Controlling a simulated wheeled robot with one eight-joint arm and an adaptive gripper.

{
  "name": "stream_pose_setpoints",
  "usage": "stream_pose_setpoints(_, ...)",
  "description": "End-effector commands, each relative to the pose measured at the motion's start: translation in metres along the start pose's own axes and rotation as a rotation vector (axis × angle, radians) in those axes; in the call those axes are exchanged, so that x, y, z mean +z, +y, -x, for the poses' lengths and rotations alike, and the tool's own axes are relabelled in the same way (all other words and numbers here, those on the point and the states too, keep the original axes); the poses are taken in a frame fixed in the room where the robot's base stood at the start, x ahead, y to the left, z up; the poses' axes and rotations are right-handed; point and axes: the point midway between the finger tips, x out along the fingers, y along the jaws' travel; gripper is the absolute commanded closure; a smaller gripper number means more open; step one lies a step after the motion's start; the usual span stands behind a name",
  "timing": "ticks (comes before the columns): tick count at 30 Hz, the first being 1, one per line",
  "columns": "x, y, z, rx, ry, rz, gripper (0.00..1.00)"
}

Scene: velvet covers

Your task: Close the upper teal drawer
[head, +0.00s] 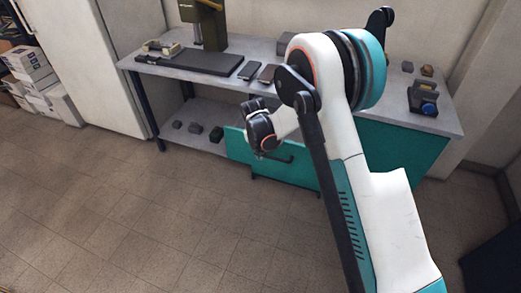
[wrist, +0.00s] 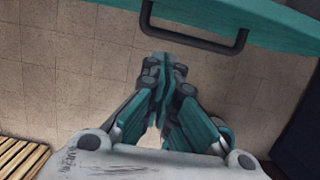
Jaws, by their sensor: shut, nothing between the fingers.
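The teal drawer (head: 300,172) is under the workbench, its front with a dark bar handle (head: 276,156) facing the floor area. The front appears to stand out from the bench; the drawer's inside is hidden by my arm. The drawer's teal edge (wrist: 270,14) and handle (wrist: 195,42) also show at the top of the wrist view. My gripper (head: 262,146) is in front of the drawer, near the handle's left end. In the wrist view my gripper (wrist: 163,68) has its fingers together and empty, just short of the handle, with a small apparent gap.
The workbench (head: 205,83) carries a stand, dark flat items and a dark-blue device (head: 423,98). Small blocks (head: 195,127) lie on its lower shelf. A slatted wooden thing (wrist: 20,158) is at the wrist view's lower left. The tiled floor in front is clear.

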Motion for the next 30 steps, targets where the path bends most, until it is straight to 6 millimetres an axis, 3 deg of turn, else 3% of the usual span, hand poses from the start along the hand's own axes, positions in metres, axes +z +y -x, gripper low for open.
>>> stream_pose_setpoints(1, -0.001, 0.000, -0.015, 0.000, 0.000, -0.001, 1.00)
stream_pose_setpoints(6, 0.003, 0.000, -0.043, 0.000, -0.001, -0.001, 1.00)
stream_pose_setpoints(15, 0.035, 0.000, -0.047, 0.001, 0.000, -0.001, 1.00)
stream_pose_setpoints(30, 0.040, 0.002, -0.046, 0.000, 0.000, 0.000, 1.00)
